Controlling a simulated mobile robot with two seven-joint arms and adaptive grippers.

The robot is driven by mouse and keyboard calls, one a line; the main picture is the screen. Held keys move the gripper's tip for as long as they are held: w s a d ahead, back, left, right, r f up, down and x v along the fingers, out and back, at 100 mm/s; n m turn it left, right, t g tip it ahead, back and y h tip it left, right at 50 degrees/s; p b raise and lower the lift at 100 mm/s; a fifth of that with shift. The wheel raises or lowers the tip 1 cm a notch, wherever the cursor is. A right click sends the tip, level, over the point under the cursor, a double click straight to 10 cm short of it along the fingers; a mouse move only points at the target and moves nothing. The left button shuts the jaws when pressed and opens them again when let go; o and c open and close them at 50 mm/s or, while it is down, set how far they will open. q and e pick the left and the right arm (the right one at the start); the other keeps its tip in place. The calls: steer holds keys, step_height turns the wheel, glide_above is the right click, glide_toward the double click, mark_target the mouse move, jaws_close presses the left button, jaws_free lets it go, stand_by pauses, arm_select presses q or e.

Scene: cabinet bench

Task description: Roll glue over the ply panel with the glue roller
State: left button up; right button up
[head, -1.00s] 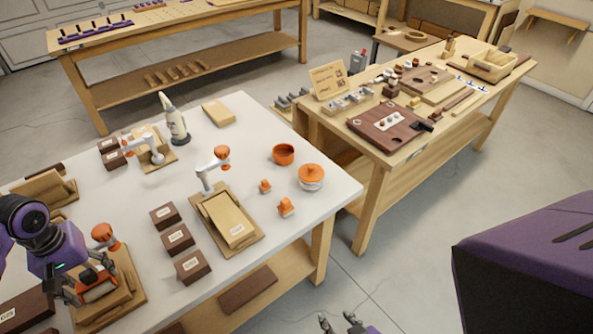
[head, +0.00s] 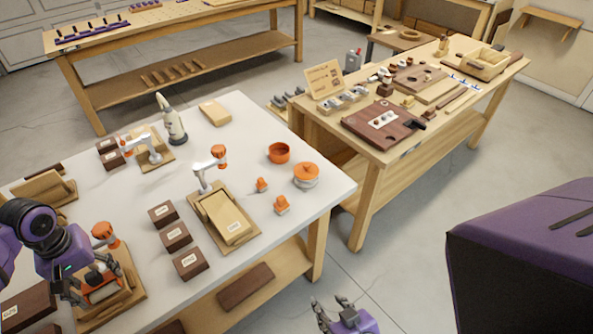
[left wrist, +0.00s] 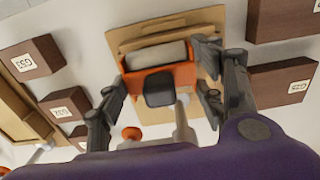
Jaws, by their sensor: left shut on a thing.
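The ply panel (head: 112,308) lies on a wooden base at the lower left of the white table, partly hidden by my left gripper; it also shows in the left wrist view (left wrist: 160,30). My left gripper (head: 84,289) is shut on the glue roller (head: 102,293). In the left wrist view the roller (left wrist: 157,55) has a pale cylinder in an orange frame with a dark grip, between my fingers, over the panel. Whether it touches the panel I cannot tell. My right gripper (head: 333,312) is open and empty at the bottom, beyond the table's edge.
An orange-topped clamp arm (head: 104,232) stands beside the panel. Brown labelled blocks (head: 175,236) line up to its right. A second clamp station (head: 232,220), an orange bowl (head: 279,152), a lidded pot (head: 306,174) and a white bottle (head: 172,125) stand on the table.

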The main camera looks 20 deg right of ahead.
arm_select(q)
steer(key=shift+s, duration=0.35)
arm_select(e)
steer(key=shift+w+r, duration=0.5)
steer(key=shift+w, duration=0.05)
arm_select(q)
steer(key=shift+w, duration=0.1)
arm_select(e)
steer(key=shift+a, duration=0.1)
arm_select(q)
steer(key=shift+w+a, duration=0.2)
steer(key=shift+w, duration=0.95)
steer(key=shift+r, duration=0.1)
steer(key=shift+s+d, duration=0.1)
steer(key=shift+s, duration=0.3)
steer(key=shift+s+d+p, duration=0.15)
steer(key=shift+s+p, duration=0.3)
steer(key=shift+s, duration=0.35)
arm_select(e)
steer(key=shift+w+a+r+t, duration=0.1)
steer(key=shift+w+r+t, duration=0.3)
steer(key=shift+w+r, duration=0.75)
steer(key=shift+f, duration=0.2)
